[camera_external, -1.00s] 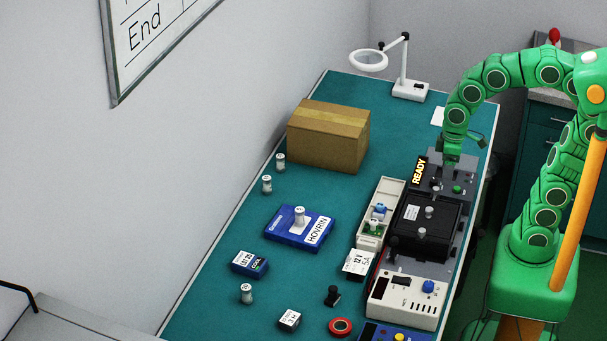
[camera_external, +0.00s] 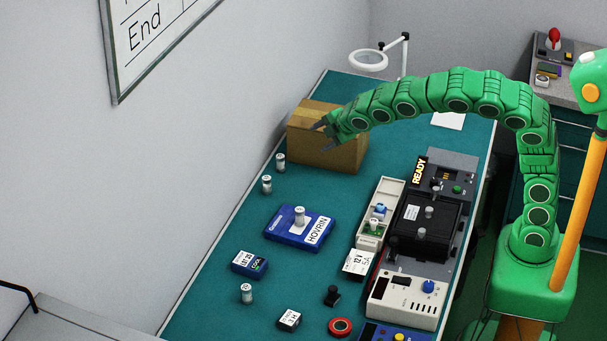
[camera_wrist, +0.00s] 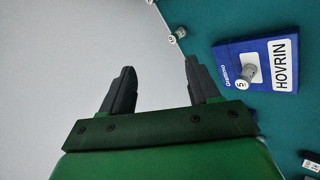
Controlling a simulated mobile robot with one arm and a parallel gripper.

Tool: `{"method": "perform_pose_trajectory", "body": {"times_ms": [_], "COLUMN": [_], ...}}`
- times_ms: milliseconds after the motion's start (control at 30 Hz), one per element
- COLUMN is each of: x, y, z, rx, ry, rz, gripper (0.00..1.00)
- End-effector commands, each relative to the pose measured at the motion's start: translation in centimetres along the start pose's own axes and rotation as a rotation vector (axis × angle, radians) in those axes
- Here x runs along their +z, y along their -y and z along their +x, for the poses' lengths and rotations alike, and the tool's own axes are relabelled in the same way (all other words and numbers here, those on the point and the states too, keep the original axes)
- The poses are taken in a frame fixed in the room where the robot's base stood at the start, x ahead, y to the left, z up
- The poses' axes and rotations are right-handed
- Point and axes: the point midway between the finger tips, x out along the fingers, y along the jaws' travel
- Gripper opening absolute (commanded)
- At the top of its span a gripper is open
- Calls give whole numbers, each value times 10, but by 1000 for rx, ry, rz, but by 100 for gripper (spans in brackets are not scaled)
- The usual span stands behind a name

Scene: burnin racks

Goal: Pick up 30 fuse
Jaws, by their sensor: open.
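Several small pale cylindrical fuses stand about, and I cannot read a 30 on any of them. One fuse (camera_external: 280,161) stands near the wall-side table edge, with another fuse (camera_external: 266,184) just in front of it. A third fuse (camera_external: 299,216) stands on the blue HOVRIN box (camera_external: 285,232); it also shows in the wrist view (camera_wrist: 248,75). Another fuse (camera_external: 246,293) stands nearer the front. My gripper (camera_external: 321,137) is open and empty, in front of the cardboard box in the picture. In the wrist view its fingers (camera_wrist: 160,68) are apart, over the wall and table edge.
The cardboard box (camera_external: 348,155) stands at the wall side. A black socket block (camera_external: 405,240) with two pale cylinders, a beige tray (camera_external: 392,190) and the READY panel (camera_external: 465,165) line the right side. A magnifier lamp (camera_external: 368,60) stands behind.

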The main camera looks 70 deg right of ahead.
Motion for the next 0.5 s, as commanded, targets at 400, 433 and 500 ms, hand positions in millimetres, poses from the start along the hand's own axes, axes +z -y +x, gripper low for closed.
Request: {"method": "perform_pose_trajectory", "body": {"times_ms": [400, 433, 500], "x": [66, 70, 75], "y": [-41, -40, -33], "z": [144, 153, 172], "rx": [313, 327, 362], "ry": [128, 134, 139], "rz": [-996, -1067, -1228], "gripper": [61, 61, 61]}}
